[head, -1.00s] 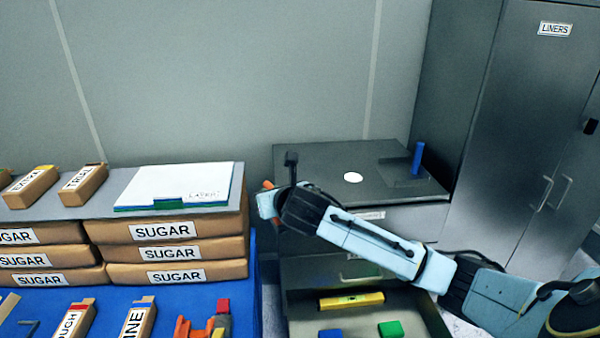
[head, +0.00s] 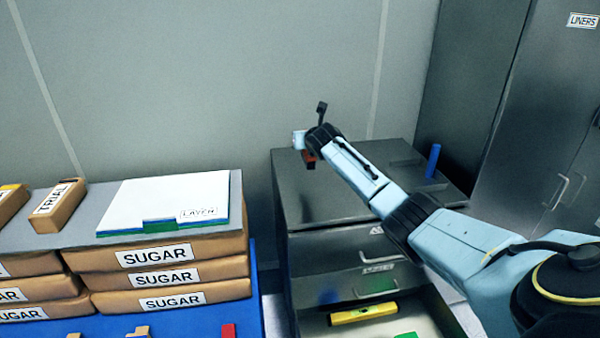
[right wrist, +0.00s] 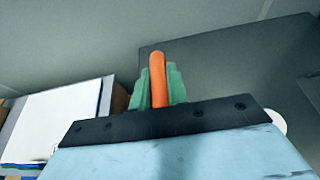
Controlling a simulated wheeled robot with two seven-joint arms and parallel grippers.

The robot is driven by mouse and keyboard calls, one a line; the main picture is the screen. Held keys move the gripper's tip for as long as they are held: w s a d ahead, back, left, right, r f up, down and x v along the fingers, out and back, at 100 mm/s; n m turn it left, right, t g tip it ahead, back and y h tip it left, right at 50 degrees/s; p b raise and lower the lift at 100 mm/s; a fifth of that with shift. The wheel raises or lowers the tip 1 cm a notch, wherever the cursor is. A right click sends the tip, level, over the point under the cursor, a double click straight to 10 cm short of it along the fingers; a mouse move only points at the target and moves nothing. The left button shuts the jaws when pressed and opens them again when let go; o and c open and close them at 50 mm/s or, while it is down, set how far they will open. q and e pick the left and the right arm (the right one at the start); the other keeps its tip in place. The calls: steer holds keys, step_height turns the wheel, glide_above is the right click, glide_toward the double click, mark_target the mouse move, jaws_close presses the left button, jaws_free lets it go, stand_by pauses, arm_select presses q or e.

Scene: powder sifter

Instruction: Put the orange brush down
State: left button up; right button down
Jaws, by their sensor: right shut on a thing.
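The orange brush (right wrist: 158,80) shows in the right wrist view as an upright orange piece between the green fingers of my right gripper (right wrist: 160,88). The gripper is shut on it. In the head view my right gripper (head: 308,150) is at the back left of the dark cabinet top (head: 310,200). A dark red piece shows just below it there, and most of the brush is hidden. I cannot tell whether the brush touches the cabinet top. My left gripper is not in view.
A blue upright piece (head: 433,160) stands at the cabinet's right. A white disc (right wrist: 277,120) lies on its top. The lower drawer is open with a yellow level (head: 363,314) inside. The cabinet's front left top is clear.

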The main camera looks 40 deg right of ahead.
mark_target(308, 163)
step_height(308, 163, down, 6)
steer(key=shift+s+a+r+b, duration=0.1)
steer(key=shift+s+b, duration=0.05)
steer(key=shift+b, duration=0.4)
step_height(308, 163, down, 3)
steer(key=shift+r+b, duration=0.2)
steer(key=shift+b, duration=0.2)
steer(key=shift+f, duration=0.15)
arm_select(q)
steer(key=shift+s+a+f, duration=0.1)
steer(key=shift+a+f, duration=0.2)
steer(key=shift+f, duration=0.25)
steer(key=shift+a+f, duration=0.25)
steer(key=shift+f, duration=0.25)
arm_select(e)
steer(key=c, duration=1.8)
jaws_free()
steer(key=shift+f, duration=0.1)
steer(key=o, duration=0.4)
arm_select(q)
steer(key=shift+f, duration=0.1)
arm_select(e)
steer(key=shift+o, duration=0.2)
